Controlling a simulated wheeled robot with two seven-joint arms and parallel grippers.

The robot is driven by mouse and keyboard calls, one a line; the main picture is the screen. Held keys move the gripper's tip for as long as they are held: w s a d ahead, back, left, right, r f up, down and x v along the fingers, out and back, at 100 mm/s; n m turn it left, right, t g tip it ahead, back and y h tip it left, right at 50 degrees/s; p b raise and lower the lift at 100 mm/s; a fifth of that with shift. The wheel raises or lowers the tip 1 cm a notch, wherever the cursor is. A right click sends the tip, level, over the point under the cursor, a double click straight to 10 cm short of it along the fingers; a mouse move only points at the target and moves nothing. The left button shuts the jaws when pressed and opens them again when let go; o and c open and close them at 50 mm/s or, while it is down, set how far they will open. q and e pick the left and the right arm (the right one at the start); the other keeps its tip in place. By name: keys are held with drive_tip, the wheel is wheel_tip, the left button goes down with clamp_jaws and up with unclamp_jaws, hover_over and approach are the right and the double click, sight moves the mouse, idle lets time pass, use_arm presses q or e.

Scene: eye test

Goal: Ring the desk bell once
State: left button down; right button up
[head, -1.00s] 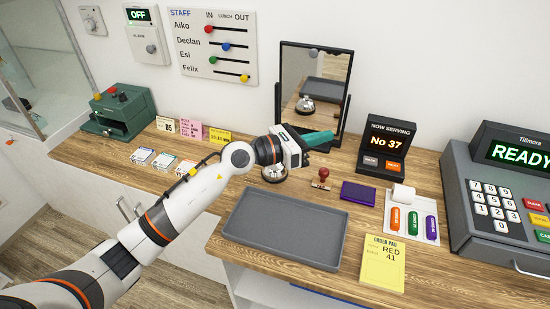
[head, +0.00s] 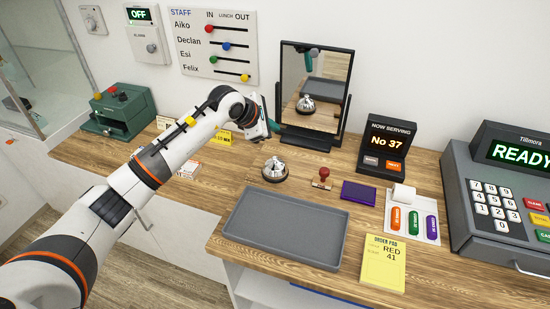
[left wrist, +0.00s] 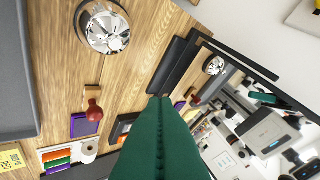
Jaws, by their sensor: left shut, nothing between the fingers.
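The silver desk bell (head: 274,170) stands upright on its dark base on the wooden counter, behind the grey tray. It shows at the top left of the left wrist view (left wrist: 103,28). My left gripper (head: 270,124) is behind and above the bell, near the mirror's left edge, apart from the bell. Its green fingers (left wrist: 160,99) are shut and empty in the left wrist view. My right gripper is not in view.
The framed mirror (head: 283,90) stands close to my left gripper and reflects the bell. The empty grey tray (head: 285,232) lies in front of the bell. A red-handled stamp (head: 322,178) and a purple pad (head: 358,193) lie to its right. A green box (head: 118,110) stands far left.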

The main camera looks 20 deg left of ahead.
use_arm(q)
drive_tip(key=b, duration=0.3)
hover_over(275, 160)
drive_tip(key=f, duration=0.7)
drive_tip(key=shift+s+a, duration=0.25)
drive_tip(key=shift+a, duration=0.1)
drive_tip(key=shift+f+b, duration=0.7)
drive_tip(key=shift+b, duration=0.1)
idle(0.4)
drive_tip(key=shift+f+b, duration=0.4)
drive_tip(key=shift+b, duration=0.1)
drive_tip(key=shift+f+b, duration=0.45)
drive_tip(key=shift+b, duration=0.05)
idle(0.6)
drive_tip(key=shift+r, duration=0.1)
drive_tip(key=shift+r+p, duration=0.35)
drive_tip(key=shift+r, duration=0.45)
